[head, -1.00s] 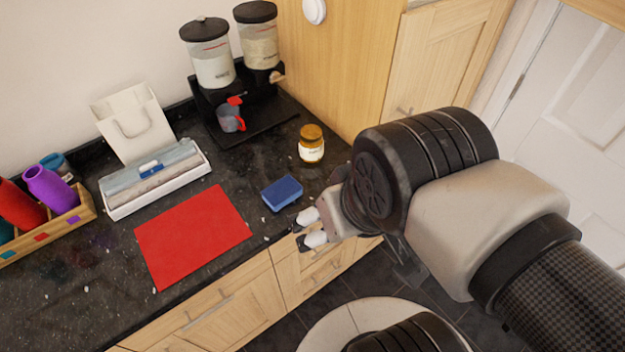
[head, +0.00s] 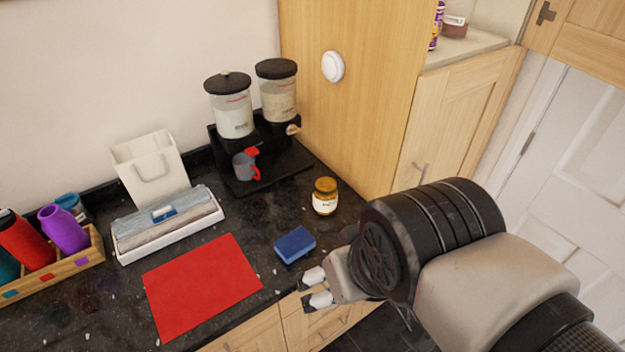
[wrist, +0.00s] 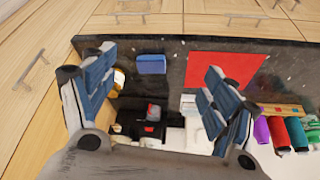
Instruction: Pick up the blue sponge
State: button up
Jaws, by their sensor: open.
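The blue sponge (head: 295,244) lies flat on the dark granite counter, between the red mat and the jar. In the wrist view the sponge (wrist: 151,64) shows beyond and between the fingers, nearer the left one. My gripper (head: 310,288) is open and empty. It is near the counter's front edge, in front of the sponge and apart from it. In the wrist view the two fingers of my gripper (wrist: 150,95) are spread wide. Nothing hides the sponge in the head view.
A red mat (head: 203,287) lies left of the sponge. A jar (head: 325,197) stands behind it. A dispenser stand (head: 262,176) with a grey cup (head: 243,167), a white tray (head: 168,238) with cloths and a wooden bottle rack (head: 60,272) stand farther back and left. A tall cabinet (head: 345,120) bounds the right.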

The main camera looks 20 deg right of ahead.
aim_at(298, 242)
jog(key=i+j+z, duration=0.1)
jog(key=j+z, duration=0.6)
jog(key=j, duration=0.15)
